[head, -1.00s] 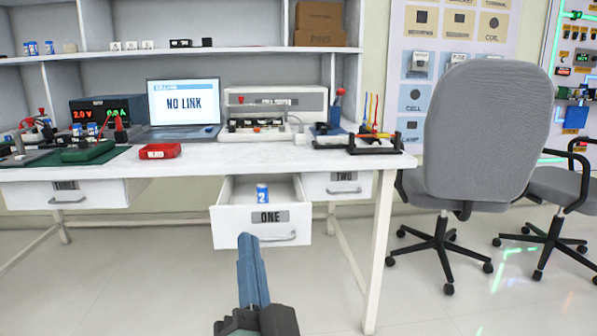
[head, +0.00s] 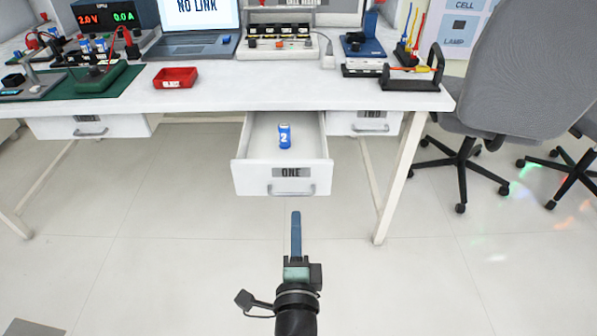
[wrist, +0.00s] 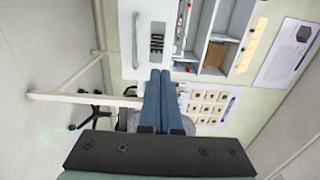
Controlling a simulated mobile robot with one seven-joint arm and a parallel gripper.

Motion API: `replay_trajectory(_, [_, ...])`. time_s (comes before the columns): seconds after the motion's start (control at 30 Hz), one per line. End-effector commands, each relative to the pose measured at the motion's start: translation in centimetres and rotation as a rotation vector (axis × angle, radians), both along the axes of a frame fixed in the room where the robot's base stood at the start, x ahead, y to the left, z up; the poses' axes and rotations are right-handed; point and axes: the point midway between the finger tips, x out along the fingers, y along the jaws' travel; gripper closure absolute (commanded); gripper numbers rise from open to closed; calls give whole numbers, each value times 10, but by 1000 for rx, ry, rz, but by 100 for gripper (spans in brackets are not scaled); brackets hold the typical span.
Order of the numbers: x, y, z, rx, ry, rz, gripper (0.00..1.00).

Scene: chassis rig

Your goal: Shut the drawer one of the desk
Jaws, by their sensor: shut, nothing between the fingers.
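Drawer one (head: 255,181) of the white desk (head: 225,98) is pulled open. Its white front carries a label reading ONE and a grey bar handle. A blue can-like cell marked 2 (head: 284,136) stands upright inside it. My gripper (head: 296,214) is shut and empty, with its blue fingers just in front of and below the drawer front, apart from it as far as I can tell. In the wrist view the shut fingers (wrist: 164,75) point towards a white drawer front with a grey handle, seen sideways.
Drawer two (head: 350,124) at the right and another drawer (head: 62,128) at the left look shut. A red tray (head: 175,78) sits on the desk top. A grey chair (head: 500,75) stands to the right. The floor around my gripper is clear.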

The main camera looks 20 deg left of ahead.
Motion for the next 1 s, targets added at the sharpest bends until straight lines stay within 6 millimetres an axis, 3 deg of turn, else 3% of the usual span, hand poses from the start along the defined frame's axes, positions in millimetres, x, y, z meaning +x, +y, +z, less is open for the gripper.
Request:
replay_trajectory(0.3, [57,16,3,-4,-4,1,100])
replay_trajectory(0.6, [100,29,1,-3,-4,1,100])
replay_trajectory(1.0, [114,33,1,-4,-2,0,100])
